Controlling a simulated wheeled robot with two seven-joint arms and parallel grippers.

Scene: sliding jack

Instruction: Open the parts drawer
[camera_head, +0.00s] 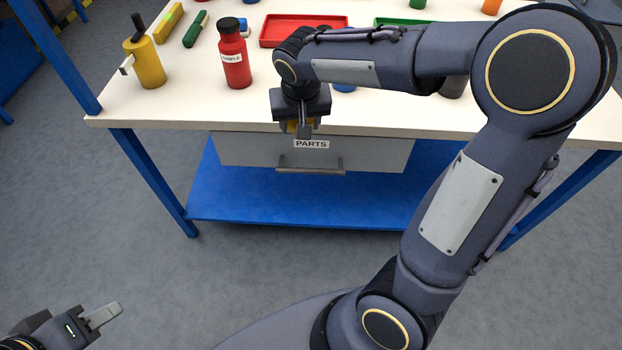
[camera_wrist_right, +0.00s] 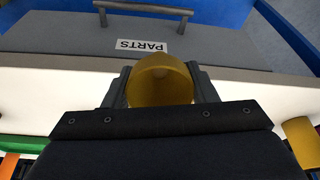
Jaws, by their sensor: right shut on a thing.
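The parts drawer (camera_head: 370,152) has a grey front with a PARTS label and a bar handle (camera_head: 310,169), under the table's front edge. No open gap shows above it. In the right wrist view the drawer front (camera_wrist_right: 215,48) and handle (camera_wrist_right: 143,8) lie beyond the fingers. My right gripper (camera_head: 303,130) points down above the drawer front, near the label. In the wrist view its fingers are shut on a yellow rounded thing (camera_wrist_right: 160,80), apart from the handle. My left gripper (camera_head: 101,315) is low at left, far from the drawer; its finger gap cannot be made out.
The white tabletop (camera_head: 200,105) holds a red bottle (camera_head: 234,55), a yellow container (camera_head: 147,62), a green marker-like thing (camera_head: 195,29) and a red tray (camera_head: 290,27). A blue shelf (camera_head: 300,207) lies below the drawer. The floor in front is clear.

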